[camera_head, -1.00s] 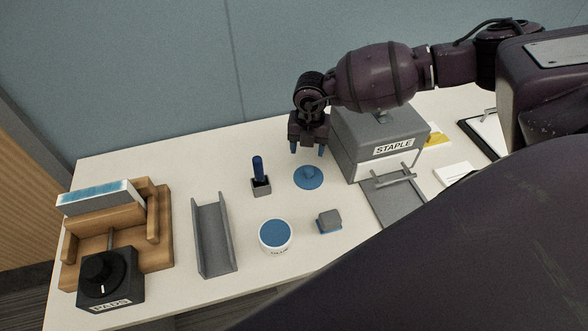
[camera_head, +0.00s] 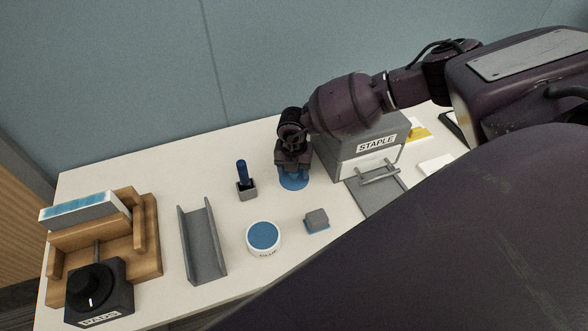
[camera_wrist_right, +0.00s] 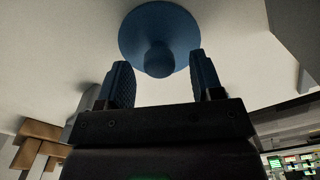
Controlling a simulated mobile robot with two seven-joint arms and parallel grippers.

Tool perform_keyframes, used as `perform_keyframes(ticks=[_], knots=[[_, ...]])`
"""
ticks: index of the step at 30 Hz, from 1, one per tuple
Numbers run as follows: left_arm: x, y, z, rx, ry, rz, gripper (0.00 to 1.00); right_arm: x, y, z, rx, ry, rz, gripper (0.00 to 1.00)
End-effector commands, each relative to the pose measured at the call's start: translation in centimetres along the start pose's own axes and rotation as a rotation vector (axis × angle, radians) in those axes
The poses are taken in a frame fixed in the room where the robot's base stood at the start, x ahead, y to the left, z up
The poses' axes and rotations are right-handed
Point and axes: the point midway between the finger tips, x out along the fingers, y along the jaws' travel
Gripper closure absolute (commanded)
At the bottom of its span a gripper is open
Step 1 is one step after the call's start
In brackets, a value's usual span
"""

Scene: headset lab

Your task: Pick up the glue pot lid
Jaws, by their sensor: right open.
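The glue pot lid (camera_head: 293,184) is a flat blue disc with a round knob, lying on the white table. In the head view my right gripper (camera_head: 293,172) is right over it and hides most of it. In the right wrist view the lid (camera_wrist_right: 160,32) is ahead of the open right gripper (camera_wrist_right: 160,85), with its knob between the lines of the two blue fingers. The fingers look apart from the knob. The white glue pot (camera_head: 263,238), with blue at its top, stands nearer the front. My left gripper is not in view.
The grey STAPLE machine (camera_head: 370,145) stands close to the right of the lid. A blue-handled tool in a grey holder (camera_head: 246,189) is to the left.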

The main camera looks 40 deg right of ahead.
Motion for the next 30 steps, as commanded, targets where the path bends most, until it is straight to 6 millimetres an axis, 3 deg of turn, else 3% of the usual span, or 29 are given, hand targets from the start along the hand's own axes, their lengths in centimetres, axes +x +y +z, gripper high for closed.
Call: perform_keyframes(ticks=[4,13,23,30], knots=[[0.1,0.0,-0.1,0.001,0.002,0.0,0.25,1.4,0.0,-0.1,0.0,0.001,-0.001,0.4],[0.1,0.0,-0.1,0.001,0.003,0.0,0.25,1.7,-0.1,0.0,0.001,0.001,0.0,0.41],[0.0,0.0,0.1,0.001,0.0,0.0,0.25,1.6,-0.1,0.0,0.0,0.001,0.0,0.92],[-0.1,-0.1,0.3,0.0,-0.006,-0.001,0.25,1.6,0.0,0.0,0.0,0.0,0.0,0.93]])
